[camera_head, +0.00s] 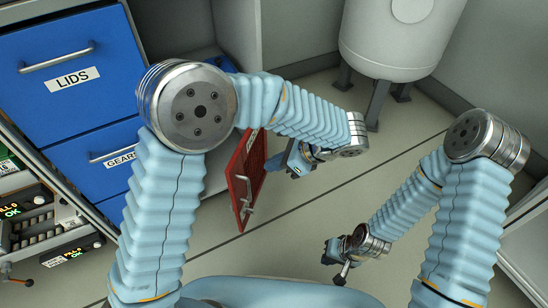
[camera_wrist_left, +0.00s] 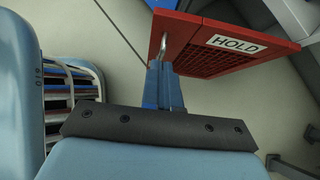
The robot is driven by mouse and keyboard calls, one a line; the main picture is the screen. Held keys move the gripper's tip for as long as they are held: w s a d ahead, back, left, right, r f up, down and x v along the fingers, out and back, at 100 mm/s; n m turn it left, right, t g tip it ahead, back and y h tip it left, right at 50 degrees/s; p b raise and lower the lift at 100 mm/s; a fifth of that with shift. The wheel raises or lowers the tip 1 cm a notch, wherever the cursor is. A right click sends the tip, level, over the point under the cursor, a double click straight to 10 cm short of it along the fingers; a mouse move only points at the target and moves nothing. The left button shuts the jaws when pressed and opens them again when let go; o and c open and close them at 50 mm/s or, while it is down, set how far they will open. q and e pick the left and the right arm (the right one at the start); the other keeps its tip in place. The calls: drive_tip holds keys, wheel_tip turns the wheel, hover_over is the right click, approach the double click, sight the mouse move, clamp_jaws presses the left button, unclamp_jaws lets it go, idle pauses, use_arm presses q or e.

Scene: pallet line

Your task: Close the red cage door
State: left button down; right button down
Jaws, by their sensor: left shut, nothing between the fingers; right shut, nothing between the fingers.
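The red cage door (camera_head: 240,188) stands swung out from the cabinet in the head view, seen nearly edge-on, with a metal handle (camera_head: 246,206) on its face. In the left wrist view the red door (camera_wrist_left: 262,42) fills the top right, with a white HOLD label (camera_wrist_left: 233,42) and dark mesh. My left gripper (camera_head: 297,160) is right of the door. In the wrist view its blue fingers (camera_wrist_left: 165,72) are shut, their tips by a metal bar (camera_wrist_left: 163,45) at the door; contact cannot be told. My right gripper (camera_head: 338,262) is shut and empty, low above the floor.
Blue drawers labelled LIDS (camera_head: 75,78) and GEARS (camera_head: 113,157) are at the left, above panels with green displays (camera_head: 38,205). A white tank (camera_head: 398,35) on dark legs stands at the back. The floor (camera_head: 335,205) between is clear.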

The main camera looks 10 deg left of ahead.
use_arm(q)
drive_tip(key=x, duration=0.3)
drive_tip(key=a+r+x, duration=0.1)
drive_tip(key=x, duration=0.5)
drive_tip(key=shift+w+a+r+b, duration=0.1)
drive_tip(key=shift+a+b, duration=0.15)
drive_tip(key=shift+b, duration=0.05)
drive_tip(key=shift+w+a, duration=0.15)
drive_tip(key=shift+a, duration=0.45)
